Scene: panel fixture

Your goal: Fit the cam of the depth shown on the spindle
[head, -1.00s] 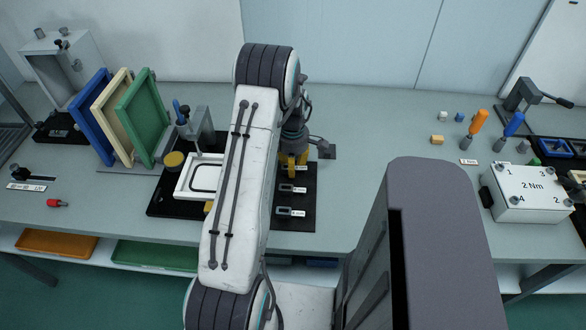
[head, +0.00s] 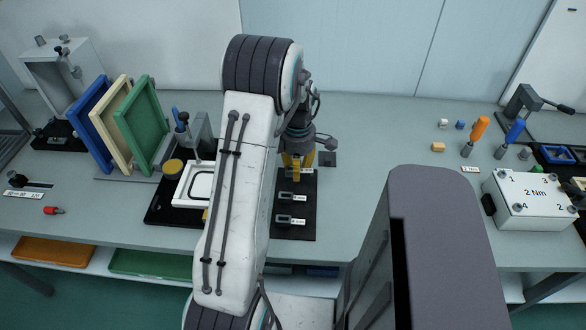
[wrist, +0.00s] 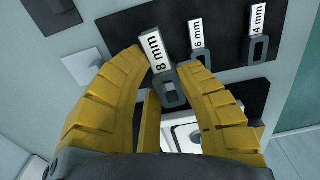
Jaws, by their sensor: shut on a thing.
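My gripper (head: 297,166) is at the back of the dark board (head: 304,225), right of my forearm in the head view. In the wrist view its yellow fingers (wrist: 162,68) are shut around the grey cam labelled 8 mm (wrist: 169,92). I cannot tell whether that cam is clear of the board. The 6 mm cam (wrist: 202,50) and the 4 mm cam (wrist: 258,50) sit apart on the board, each with a slotted grey body. They also show in the head view, where their labels are too small to read. I cannot identify the spindle with certainty.
A white frame (head: 181,198) lies left of my forearm, with a blue-handled clamp (head: 180,118) behind it. Blue, cream and green panels (head: 140,125) stand at left. The table between is mostly clear.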

